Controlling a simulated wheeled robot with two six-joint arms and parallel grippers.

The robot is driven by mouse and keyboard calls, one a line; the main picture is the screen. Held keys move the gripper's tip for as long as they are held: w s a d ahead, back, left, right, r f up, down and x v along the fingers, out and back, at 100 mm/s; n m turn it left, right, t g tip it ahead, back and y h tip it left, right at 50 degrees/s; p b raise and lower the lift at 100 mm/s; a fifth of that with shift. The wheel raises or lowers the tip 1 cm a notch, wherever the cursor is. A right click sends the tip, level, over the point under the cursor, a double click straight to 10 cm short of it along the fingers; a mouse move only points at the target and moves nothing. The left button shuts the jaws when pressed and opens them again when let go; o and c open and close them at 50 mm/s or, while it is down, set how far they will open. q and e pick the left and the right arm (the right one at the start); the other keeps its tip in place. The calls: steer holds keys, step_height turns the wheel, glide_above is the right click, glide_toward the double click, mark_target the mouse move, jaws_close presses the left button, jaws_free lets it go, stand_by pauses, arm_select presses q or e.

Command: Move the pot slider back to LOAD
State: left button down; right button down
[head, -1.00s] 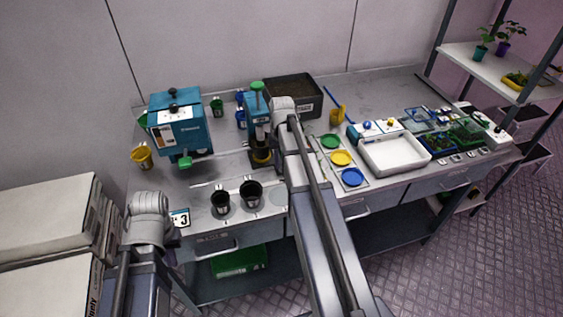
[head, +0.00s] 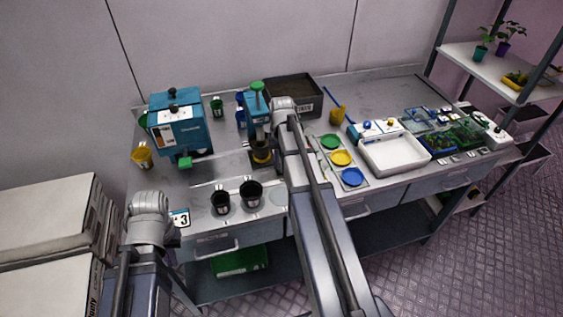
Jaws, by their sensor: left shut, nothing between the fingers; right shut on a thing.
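The blue press (head: 256,117) with a green knob stands at the back of the bench. A dark pot with a yellow band (head: 261,154) sits low in front of it, on the pot slider (head: 259,165), which is partly hidden by my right arm. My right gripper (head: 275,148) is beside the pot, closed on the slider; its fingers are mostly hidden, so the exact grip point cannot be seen. My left gripper (head: 172,238) is shut and empty at the front left edge of the bench, near the number 3 card, away from the slider.
Two black pots (head: 221,202) stand at the front. A blue machine (head: 178,122) and a yellow cup (head: 143,157) are at left. A dark soil bin (head: 293,95) is behind. Coloured discs (head: 341,158) and a white tray (head: 394,153) lie to the right.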

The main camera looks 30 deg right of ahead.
mark_target(253, 168)
steer(key=a, duration=0.3)
steer(key=w+a, duration=0.1)
steer(key=a, duration=0.2)
steer(key=w+a, duration=0.1)
steer(key=a, duration=0.2)
steer(key=shift+w+a, duration=0.15)
steer(key=shift+a, duration=0.2)
steer(key=c, duration=0.9)
jaws_free()
step_height(253, 168, up, 8)
steer(key=p, duration=0.7)
steer(key=shift+f+p, duration=0.1)
steer(key=shift+p, duration=0.3)
